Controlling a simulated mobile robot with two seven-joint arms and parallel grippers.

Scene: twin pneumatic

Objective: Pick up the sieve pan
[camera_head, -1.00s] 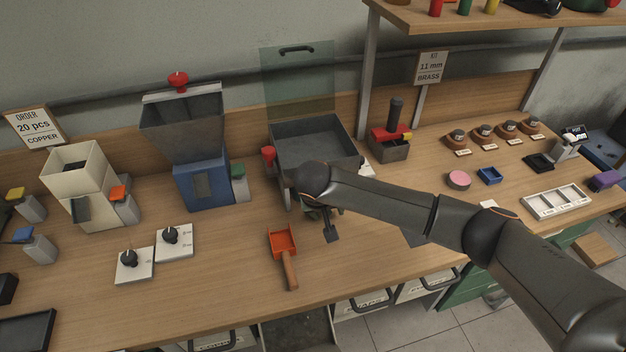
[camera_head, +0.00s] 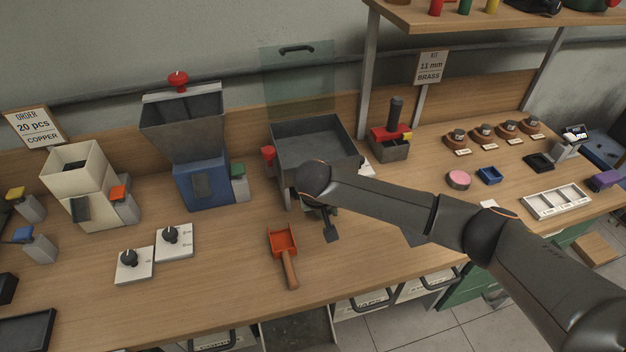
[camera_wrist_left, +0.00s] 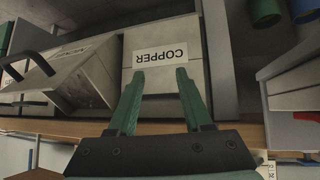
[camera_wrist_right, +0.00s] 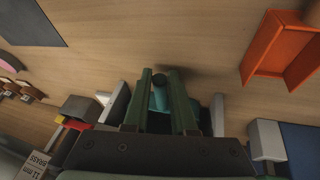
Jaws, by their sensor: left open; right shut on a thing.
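A grey square open pan (camera_head: 313,139) stands raised on a frame at the bench's middle back; it looks like the sieve. In the right wrist view my right gripper (camera_wrist_right: 160,76) is shut on a small teal part (camera_wrist_right: 160,97), with pale pieces on both sides. I cannot tell whether that part is the pan's handle. My left gripper (camera_wrist_left: 160,73) is open and empty, facing a pale bin labelled COPPER (camera_wrist_left: 165,58); it is not in the head view.
A clear panel (camera_head: 298,82) rises behind. The front bench is mostly clear.

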